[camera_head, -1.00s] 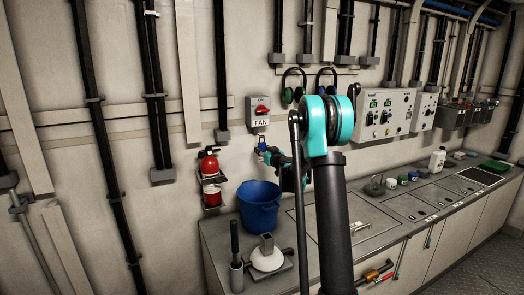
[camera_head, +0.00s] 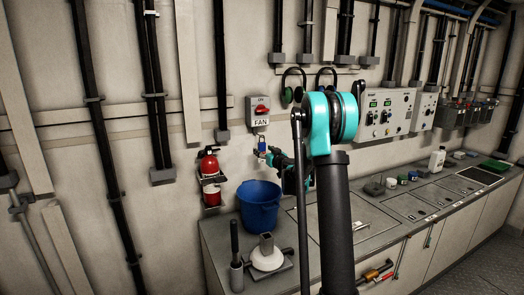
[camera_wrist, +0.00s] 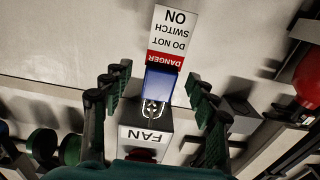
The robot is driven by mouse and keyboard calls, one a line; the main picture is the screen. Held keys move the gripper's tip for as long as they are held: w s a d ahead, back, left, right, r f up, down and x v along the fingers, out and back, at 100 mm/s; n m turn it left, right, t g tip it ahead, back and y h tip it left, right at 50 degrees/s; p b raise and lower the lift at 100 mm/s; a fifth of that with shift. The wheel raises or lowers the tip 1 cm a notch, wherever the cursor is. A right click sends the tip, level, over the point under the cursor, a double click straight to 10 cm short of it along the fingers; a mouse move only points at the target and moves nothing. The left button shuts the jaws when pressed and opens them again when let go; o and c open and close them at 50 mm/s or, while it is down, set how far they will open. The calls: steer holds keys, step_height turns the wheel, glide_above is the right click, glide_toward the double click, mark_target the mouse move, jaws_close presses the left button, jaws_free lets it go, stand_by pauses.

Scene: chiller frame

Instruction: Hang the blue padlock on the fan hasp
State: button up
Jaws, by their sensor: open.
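The blue padlock (camera_head: 262,144) is just below the FAN label (camera_head: 260,122) on the wall. In the wrist view, which is upside down, the padlock (camera_wrist: 159,88) lies between the two fingers of my gripper (camera_wrist: 158,72), with a gap on each side. Its metal shackle points toward the FAN plate (camera_wrist: 146,135) at the hasp. I cannot tell whether the shackle passes fully through the hasp. My gripper (camera_head: 270,153) is open, close to the padlock on its right in the head view. A red-and-white danger tag (camera_wrist: 171,35) shows beyond the padlock.
The grey switch box with a red switch (camera_head: 261,107) is above the FAN label. A red extinguisher (camera_head: 210,178) hangs at left. A blue bucket (camera_head: 259,206) stands below on the counter (camera_head: 220,238). Green-and-black ear defenders (camera_head: 288,95) hang at the right.

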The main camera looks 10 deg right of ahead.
steer(key=v, duration=1)
steer(key=s+a+f+g, duration=0.2)
steer(key=s+a, duration=0.1)
steer(key=s, duration=0.4)
steer(key=s+a+f+n+g+y, duration=0.1)
steer(key=s+a+f+g, duration=0.2)
steer(key=s, duration=0.4)
steer(key=s+a+f+g, duration=0.2)
steer(key=s+a, duration=0.1)
steer(key=s, duration=0.4)
steer(key=s+d+f+m+g+h, duration=0.1)
steer(key=s+d+f+g+h, duration=0.1)
steer(key=s, duration=0.6)
steer(key=s+d+f+m+g+h, duration=0.2)
steer(key=s+d+f, duration=0.2)
steer(key=s+f, duration=0.3)
steer(key=s+d+f+m+g+h, duration=0.1)
steer(key=s+d+f+g+h, duration=0.1)
steer(key=s, duration=0.7)
step_height(320, 180, down, 2)
steer(key=shift+s+d+f+m+h, duration=0.15)
steer(key=shift+s+d+m+h, duration=0.15)
steer(key=shift+d, duration=0.55)
